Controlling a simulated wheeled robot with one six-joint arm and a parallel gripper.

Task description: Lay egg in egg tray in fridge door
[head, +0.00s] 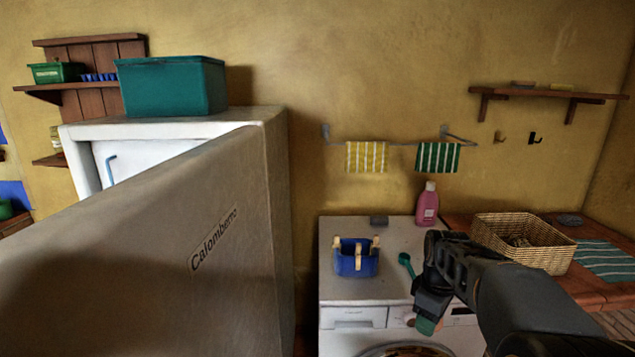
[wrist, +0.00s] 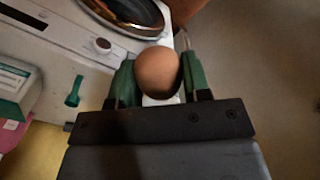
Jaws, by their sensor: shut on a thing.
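A brown egg (wrist: 158,73) sits between the two green fingers of my gripper (wrist: 160,80) in the wrist view, and the fingers press on it from both sides. In the head view my gripper (head: 428,325) hangs in front of the washing machine, to the right of the open fridge door. The fridge (head: 275,180) stands at the left with its door (head: 150,265) swung open towards me. I see only the outer face of the door, marked "Calomberro". The door's inner side and the egg tray are hidden.
The washing machine (head: 335,290) carries a blue caddy (head: 356,262), a teal spoon (head: 405,262) and a pink bottle (head: 427,205). A wicker basket (head: 540,254) stands on the counter at the right. A teal box (head: 172,88) sits on top of the fridge.

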